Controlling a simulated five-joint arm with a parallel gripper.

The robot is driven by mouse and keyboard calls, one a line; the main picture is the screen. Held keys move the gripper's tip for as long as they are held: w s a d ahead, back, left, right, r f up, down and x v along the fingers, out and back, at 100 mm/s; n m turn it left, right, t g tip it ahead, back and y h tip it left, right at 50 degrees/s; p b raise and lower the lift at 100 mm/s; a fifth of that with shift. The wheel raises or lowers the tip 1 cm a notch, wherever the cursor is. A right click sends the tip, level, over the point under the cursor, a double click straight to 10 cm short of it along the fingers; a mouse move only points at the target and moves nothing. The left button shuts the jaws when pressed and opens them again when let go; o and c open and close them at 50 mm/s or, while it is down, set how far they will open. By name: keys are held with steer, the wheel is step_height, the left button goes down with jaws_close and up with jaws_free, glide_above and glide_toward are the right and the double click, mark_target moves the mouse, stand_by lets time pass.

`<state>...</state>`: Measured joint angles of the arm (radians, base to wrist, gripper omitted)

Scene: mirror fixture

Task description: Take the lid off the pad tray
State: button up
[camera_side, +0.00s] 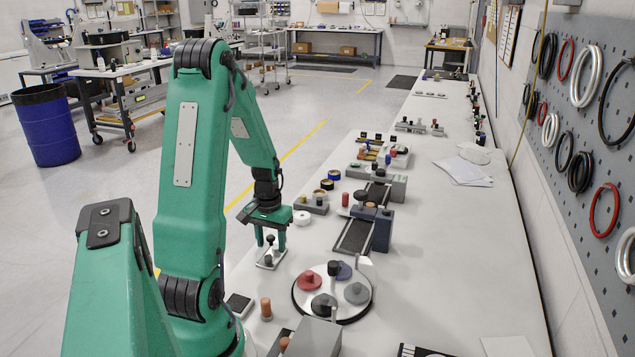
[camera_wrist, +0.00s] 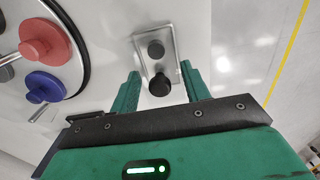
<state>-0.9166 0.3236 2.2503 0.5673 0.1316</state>
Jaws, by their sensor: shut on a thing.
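The lid (camera_side: 270,260) looks like a small pale, shiny rectangular plate with black knobs, low on the bench beside the round turntable. In the wrist view, the lid (camera_wrist: 142,44) shows one tall near knob and one lower knob. My gripper (camera_side: 271,248) points down over it and is shut on it. In the wrist view, my gripper's fingers (camera_wrist: 160,88) stand on either side of the near knob; the exact contact is hard to see. I cannot tell whether the lid still touches the pad tray, which is hidden under it.
A round turntable (camera_side: 333,312) with red, blue and grey knobbed discs is close on the right. A dark flat pad (camera_side: 240,304) and a copper-coloured peg (camera_side: 266,308) are nearer the front. A white roll (camera_side: 301,218) and a grey block with a dark track (camera_side: 355,235) lie beyond.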

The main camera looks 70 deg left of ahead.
mark_target(273, 238)
steer(key=r, duration=0.3)
steer(key=shift+w+d, duration=0.2)
steer(key=shift+d, duration=0.15)
steer(key=w+d+r, duration=0.4)
steer(key=d+r, duration=0.2)
steer(key=d, duration=0.4)
steer(key=shift+r, duration=0.25)
steer(key=w+a, duration=0.3)
steer(key=w, duration=0.6)
steer(key=a+f, duration=0.2)
steer(key=a, duration=0.2)
steer(key=s+a+f, duration=0.1)
steer(key=a+f, duration=0.2)
steer(key=s+a+f, duration=0.1)
steer(key=a+f, duration=0.1)
steer(key=a, duration=0.2)
steer(key=shift+s+a+f, duration=0.25)
steer(key=shift+a, duration=0.05)
steer(key=shift+f, duration=0.1)
steer(key=shift+f, duration=1.9)
